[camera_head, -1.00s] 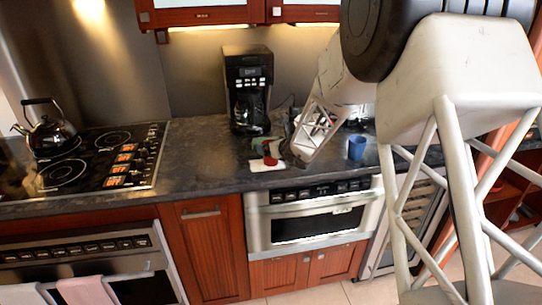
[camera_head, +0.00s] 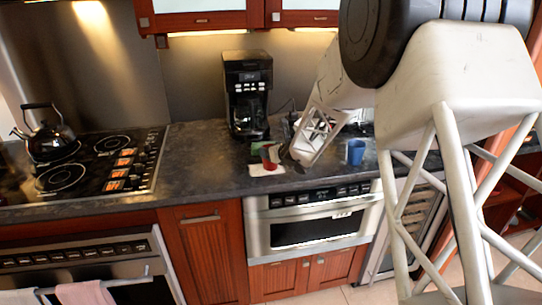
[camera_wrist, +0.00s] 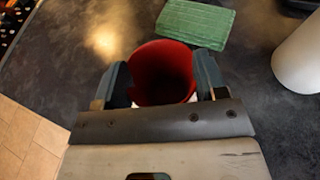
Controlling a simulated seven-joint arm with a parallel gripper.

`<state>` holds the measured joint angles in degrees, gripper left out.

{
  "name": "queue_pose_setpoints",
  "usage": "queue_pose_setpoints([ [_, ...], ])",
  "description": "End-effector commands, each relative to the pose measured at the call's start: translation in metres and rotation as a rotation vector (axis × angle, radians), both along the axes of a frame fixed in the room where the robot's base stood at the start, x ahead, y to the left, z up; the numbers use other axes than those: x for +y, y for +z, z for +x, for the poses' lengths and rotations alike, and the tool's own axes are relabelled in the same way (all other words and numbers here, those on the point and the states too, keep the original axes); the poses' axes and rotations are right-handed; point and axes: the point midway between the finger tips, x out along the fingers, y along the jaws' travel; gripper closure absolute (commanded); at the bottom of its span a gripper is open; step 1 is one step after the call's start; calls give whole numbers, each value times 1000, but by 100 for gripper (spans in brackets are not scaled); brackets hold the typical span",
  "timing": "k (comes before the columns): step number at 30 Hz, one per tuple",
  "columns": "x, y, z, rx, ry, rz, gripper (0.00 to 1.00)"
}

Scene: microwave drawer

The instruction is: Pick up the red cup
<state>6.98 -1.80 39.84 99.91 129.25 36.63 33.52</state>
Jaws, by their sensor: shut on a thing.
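The red cup (camera_wrist: 160,68) is in the middle of the wrist view, and I look down into its open top. My gripper (camera_wrist: 163,80) has one finger on each side of the cup and is shut on it. In the head view the red cup (camera_head: 270,156) is a small red shape at the counter's front part, over a white flat piece (camera_head: 262,170). My gripper (camera_head: 280,153) is beside it there, partly hidden by my wrist. I cannot tell whether the cup still touches the surface below.
A green sponge-like block (camera_wrist: 196,23) lies behind the cup. A white round object (camera_wrist: 300,58) stands to the right in the wrist view. A blue cup (camera_head: 356,152) stands right of my wrist. A coffee maker (camera_head: 248,95) is behind, and a stove (camera_head: 95,165) is left.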

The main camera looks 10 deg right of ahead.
Motion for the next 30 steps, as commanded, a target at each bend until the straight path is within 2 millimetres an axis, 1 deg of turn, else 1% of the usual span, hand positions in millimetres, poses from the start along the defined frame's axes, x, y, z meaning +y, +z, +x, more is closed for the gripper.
queue_pose_setpoints([
  [5,0,4,0,-1,0,0,58],
  [8,0,11,0,-1,0,0,58],
  [11,0,21,0,-2,0,-2,58],
  [15,0,39,-1,-3,1,-1,58],
  [16,0,36,-5,0,0,-1,58],
  [23,1,40,-36,-1,-1,0,58],
  [30,1,43,-73,-1,-1,0,58],
])
